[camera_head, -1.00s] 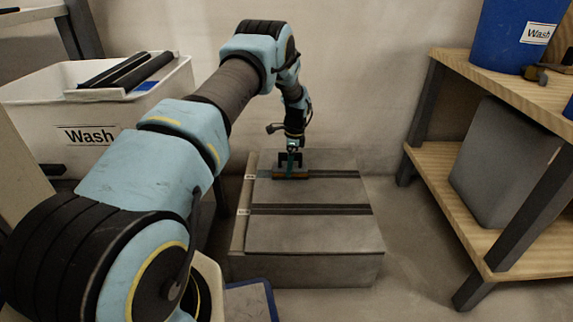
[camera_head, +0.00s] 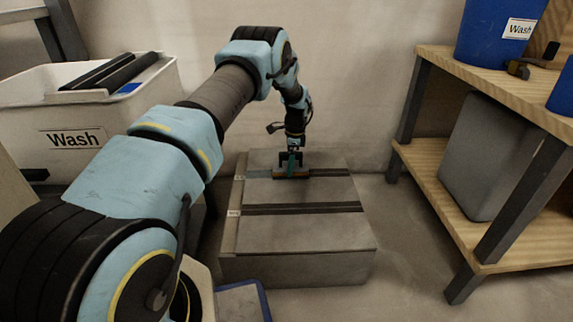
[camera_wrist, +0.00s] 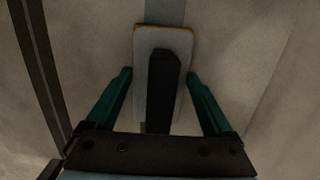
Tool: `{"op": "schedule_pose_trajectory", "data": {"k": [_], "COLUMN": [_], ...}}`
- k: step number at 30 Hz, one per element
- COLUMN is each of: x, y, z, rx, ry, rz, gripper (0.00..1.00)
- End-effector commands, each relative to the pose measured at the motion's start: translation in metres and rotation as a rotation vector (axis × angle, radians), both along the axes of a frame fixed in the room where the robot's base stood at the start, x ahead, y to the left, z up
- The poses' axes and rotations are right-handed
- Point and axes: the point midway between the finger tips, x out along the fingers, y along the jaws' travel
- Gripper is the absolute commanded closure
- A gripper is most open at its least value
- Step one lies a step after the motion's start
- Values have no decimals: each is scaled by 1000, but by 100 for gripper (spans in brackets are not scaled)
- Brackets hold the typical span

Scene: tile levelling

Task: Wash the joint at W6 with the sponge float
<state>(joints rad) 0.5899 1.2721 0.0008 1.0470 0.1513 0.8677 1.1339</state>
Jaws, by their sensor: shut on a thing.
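The sponge float (camera_head: 292,175) lies on the far joint of the grey tiled block, across its line. In the wrist view its pale plate (camera_wrist: 144,70) has an orange-brown edge, and its black handle stands between my green fingers. My gripper (camera_head: 291,160) is shut on the handle. The far joint (camera_head: 335,172) is dark to the right of the float and paler blue-grey (camera_head: 260,174) to its left. The near joint (camera_head: 305,208) is dark along its length. Small white labels (camera_head: 234,212) sit at the left ends; their text is too small to read.
A white tub marked Wash (camera_head: 40,105) with dark rollers across it stands left. A wooden shelf (camera_head: 440,190) with a blue Wash bucket (camera_head: 485,35) and grey bin (camera_head: 490,155) stands right. The wall is close behind the block. A blue-edged tray (camera_head: 240,300) lies in front.

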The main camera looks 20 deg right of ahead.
Motion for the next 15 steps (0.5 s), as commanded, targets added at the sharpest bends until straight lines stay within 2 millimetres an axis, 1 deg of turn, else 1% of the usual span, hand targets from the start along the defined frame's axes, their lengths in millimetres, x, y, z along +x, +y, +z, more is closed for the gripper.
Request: {"op": "schedule_pose_trajectory", "data": {"k": [15], "x": [-6], "y": [-20], "z": [-1], "rx": [-1], "ry": [1], "rz": [-1], "gripper": [84]}}
